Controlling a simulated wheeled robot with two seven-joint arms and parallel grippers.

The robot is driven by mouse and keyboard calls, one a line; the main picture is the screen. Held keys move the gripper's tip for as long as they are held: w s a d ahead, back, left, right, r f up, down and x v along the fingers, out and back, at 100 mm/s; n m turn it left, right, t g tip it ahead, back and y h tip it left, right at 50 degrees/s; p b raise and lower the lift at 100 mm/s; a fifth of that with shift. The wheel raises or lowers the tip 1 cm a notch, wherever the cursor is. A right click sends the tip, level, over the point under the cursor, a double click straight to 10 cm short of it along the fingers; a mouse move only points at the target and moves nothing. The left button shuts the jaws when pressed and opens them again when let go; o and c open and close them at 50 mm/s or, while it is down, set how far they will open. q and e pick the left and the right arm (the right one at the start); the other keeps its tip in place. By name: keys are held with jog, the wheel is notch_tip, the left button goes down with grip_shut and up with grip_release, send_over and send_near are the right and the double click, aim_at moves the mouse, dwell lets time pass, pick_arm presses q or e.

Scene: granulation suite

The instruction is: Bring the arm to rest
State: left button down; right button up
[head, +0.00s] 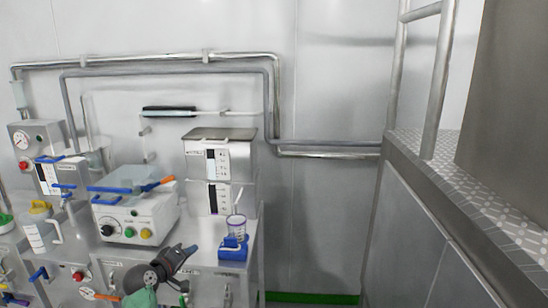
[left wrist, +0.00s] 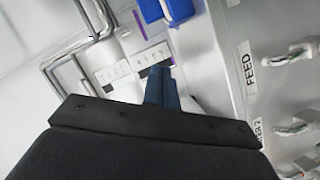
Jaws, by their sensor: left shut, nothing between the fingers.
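My left arm reaches up from the bottom of the head view, and its dark gripper (head: 188,250) is in front of the steel bench, to the left of the blue holder. The gripper is shut and empty. In the left wrist view its closed blue fingers (left wrist: 162,88) point away over the dark mount, with nothing between them. My right gripper is in neither view.
A clear cup (head: 236,226) stands in a blue holder (head: 233,248) at the bench's right end. A white control box (head: 135,217) and a steel-topped unit (head: 219,165) stand behind. Drawer fronts with a FEED label (left wrist: 249,66) and handles are close by. A raised platform (head: 470,190) is at right.

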pick_arm(q)
jog(key=s+d+f+m+g+y, duration=0.1)
jog(key=s+d+f+m+g, duration=0.2)
jog(key=s+f, duration=0.4)
jog(key=s+d+f+m+g+y+p, duration=0.1)
jog(key=s+d+f+m+g, duration=0.2)
jog(key=s, duration=2.3)
jog(key=s+d+f+m+g+y+p, duration=0.1)
jog(key=s+d+f+g, duration=0.5)
jog(key=s+f, duration=0.6)
jog(key=s+m+y, duration=0.1)
jog(key=s+m, duration=0.1)
jog(key=s, duration=0.2)
jog(key=shift+s+d, duration=0.15)
jog(key=shift+s, duration=0.25)
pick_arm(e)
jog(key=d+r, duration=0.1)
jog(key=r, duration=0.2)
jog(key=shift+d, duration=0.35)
pick_arm(q)
jog(key=shift+f, duration=0.15)
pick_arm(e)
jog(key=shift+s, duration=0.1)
